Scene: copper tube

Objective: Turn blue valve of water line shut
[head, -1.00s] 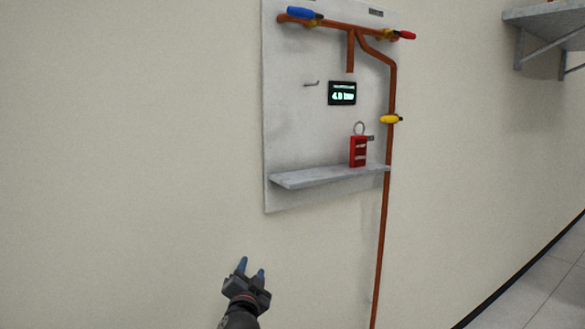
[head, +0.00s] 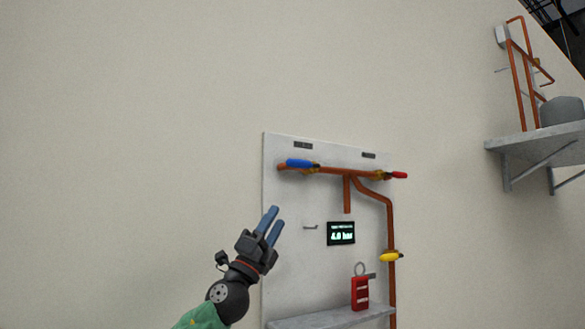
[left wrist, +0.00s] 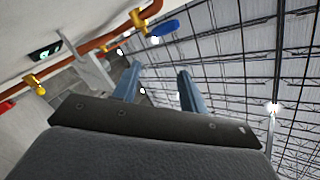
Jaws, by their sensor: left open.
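The blue valve handle (head: 300,163) sits at the upper left of the copper pipe (head: 330,171) on the grey wall panel (head: 285,225). It lies along the pipe, roughly level. In the left wrist view the blue handle (left wrist: 169,26) shows at the top, beyond the fingers. My left gripper (head: 271,221) is open and empty, below and left of the blue handle and apart from it. Its two blue fingers (left wrist: 158,85) point up toward the handle. My right gripper is in neither view.
A red handle (head: 399,175) is at the pipe's right end and a yellow handle (head: 390,257) on the vertical pipe. The wall left is bare.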

